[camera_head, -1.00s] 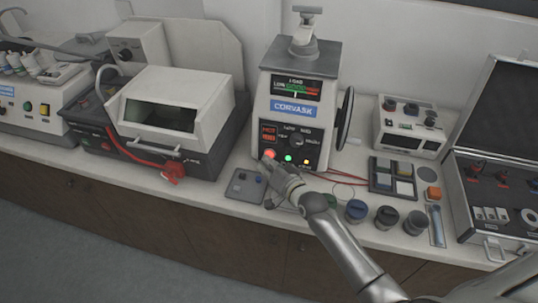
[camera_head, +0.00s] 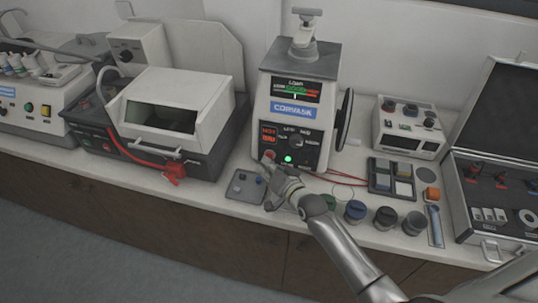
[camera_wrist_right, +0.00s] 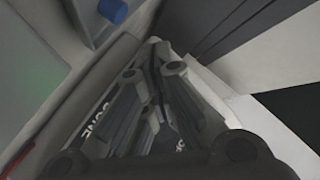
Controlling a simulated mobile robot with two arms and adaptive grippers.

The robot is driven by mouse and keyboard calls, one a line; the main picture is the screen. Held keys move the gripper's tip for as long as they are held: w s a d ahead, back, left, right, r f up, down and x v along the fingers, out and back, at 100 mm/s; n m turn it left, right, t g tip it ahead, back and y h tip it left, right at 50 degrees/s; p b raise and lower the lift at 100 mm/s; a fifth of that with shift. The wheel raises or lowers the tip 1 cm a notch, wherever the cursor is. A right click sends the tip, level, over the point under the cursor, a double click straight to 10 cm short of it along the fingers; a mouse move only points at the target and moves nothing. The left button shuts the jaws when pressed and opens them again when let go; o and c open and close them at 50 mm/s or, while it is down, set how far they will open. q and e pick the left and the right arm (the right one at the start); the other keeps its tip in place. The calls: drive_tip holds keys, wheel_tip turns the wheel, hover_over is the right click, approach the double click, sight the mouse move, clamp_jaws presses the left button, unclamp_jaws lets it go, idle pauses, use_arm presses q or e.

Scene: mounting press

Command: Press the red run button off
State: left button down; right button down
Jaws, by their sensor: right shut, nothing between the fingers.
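The mounting press (camera_head: 297,88) stands upright in the middle of the bench with its panel facing me. The red run button (camera_head: 269,155) is at the lower left of the panel and looks dark red, unlit. A green light (camera_head: 288,159) glows beside it. My right gripper (camera_head: 271,166) is shut and empty, just below and in front of the button; I cannot tell whether it touches it. In the right wrist view the closed fingers (camera_wrist_right: 154,45) show, but the button does not. My left gripper is not in view.
Dark-lidded jars (camera_head: 356,211), a tray of blocks (camera_head: 393,178) and an open case (camera_head: 497,150) are to the right. A white-hooded machine (camera_head: 170,105) stands left.

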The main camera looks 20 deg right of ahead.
drive_tip(key=s+a+p, duration=0.2)
drive_tip(key=s, duration=0.1)
drive_tip(key=s+a+r+p, duration=0.1)
drive_tip(key=p, duration=0.1)
drive_tip(key=shift+s+r, duration=0.1)
drive_tip(key=shift+s, duration=0.2)
drive_tip(key=shift+s+a, duration=0.15)
